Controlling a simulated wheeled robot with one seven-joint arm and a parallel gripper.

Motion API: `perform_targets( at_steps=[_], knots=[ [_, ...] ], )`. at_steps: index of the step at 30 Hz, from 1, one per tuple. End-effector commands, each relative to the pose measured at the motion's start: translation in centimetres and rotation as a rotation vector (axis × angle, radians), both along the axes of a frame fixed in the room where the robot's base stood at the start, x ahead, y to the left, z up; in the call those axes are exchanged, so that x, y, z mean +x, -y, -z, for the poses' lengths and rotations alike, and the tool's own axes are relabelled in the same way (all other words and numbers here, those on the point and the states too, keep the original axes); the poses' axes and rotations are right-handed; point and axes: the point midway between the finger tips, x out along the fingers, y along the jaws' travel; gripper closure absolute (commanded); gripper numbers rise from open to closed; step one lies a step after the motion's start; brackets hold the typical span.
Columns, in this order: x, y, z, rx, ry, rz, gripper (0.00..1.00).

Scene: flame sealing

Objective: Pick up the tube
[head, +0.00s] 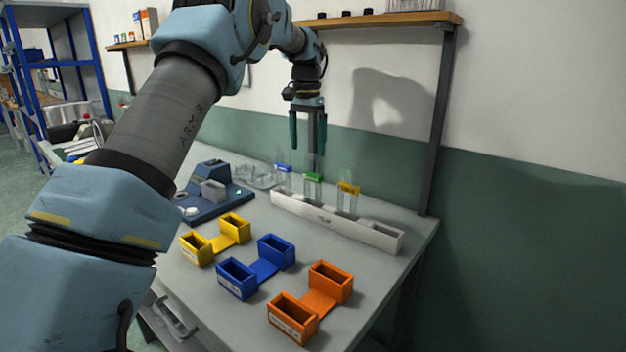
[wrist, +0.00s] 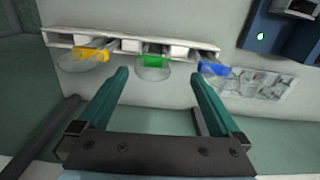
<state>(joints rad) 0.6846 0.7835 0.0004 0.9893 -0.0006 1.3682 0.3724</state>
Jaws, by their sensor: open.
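Three clear tubes stand upright in a white rack (head: 376,236) at the back of the table. From left to right in the head view they have a blue band (head: 283,169), a green band (head: 313,177) and a yellow band (head: 348,188). My gripper (head: 309,145) points down above the rack, its fingers apart and empty, over the green-banded tube. In the wrist view my gripper (wrist: 160,88) has the green-banded tube (wrist: 153,72) beyond and between its fingertips. The yellow-banded tube (wrist: 85,60) is to the left there and the blue-banded tube (wrist: 213,75) to the right.
Yellow (head: 215,240), blue (head: 256,267) and orange (head: 311,303) two-box holders stand on the front of the table. A dark shelf post (head: 437,130) rises at the right.

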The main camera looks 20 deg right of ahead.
Motion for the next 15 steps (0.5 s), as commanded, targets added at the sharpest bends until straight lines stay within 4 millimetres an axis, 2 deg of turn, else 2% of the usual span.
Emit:
perform_targets(
  at_steps=[3, 9, 15],
  knots=[
    [-0.2, 0.9, 0.4, 0.003, -0.003, 0.020, 0.00],
    [-0.3, 0.9, 3.4, 0.004, -0.005, 0.021, 0.00],
    [-0.3, 0.9, 5.2, 0.002, -0.001, 0.020, 0.00]
  ],
)
